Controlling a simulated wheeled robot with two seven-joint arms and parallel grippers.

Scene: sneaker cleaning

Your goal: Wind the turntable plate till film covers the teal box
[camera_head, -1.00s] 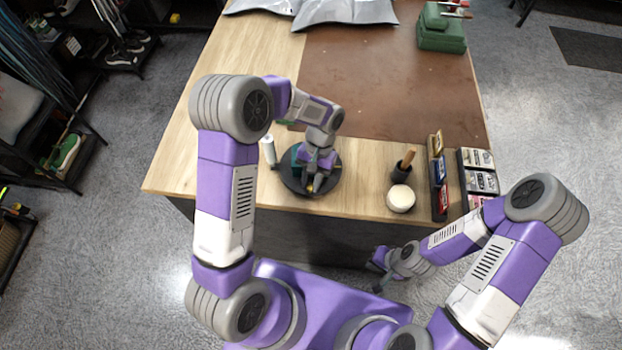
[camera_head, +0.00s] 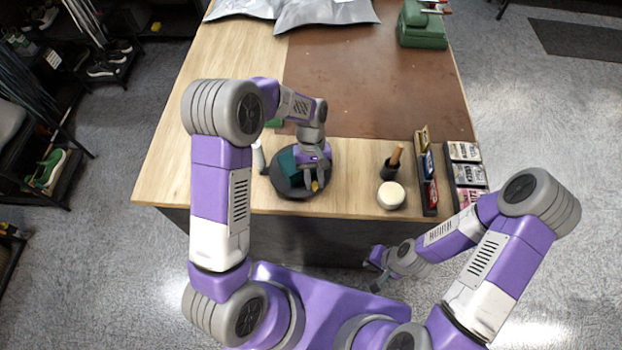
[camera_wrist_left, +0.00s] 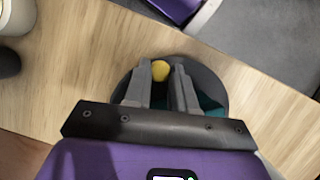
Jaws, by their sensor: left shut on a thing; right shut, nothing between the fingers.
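The dark round turntable plate (camera_head: 287,191) lies near the table's front edge. The teal box (camera_head: 285,164) stands on it, partly hidden by my left arm; a teal part also shows beside the fingers in the left wrist view (camera_wrist_left: 208,104). My left gripper (camera_head: 314,186) is shut on a yellow knob (camera_wrist_left: 160,70) on the plate's near right side. A white roll (camera_head: 258,158) stands upright just left of the plate, partly behind my arm. I cannot make out film on the box. My right gripper (camera_head: 376,287) is shut and empty, off the table's front edge.
To the right stand a white round jar (camera_head: 391,195), a wooden-handled brush in a dark holder (camera_head: 393,164) and racks of small packets (camera_head: 428,180). A brown mat (camera_head: 375,90) covers the far table. Wood between the plate and jar is clear.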

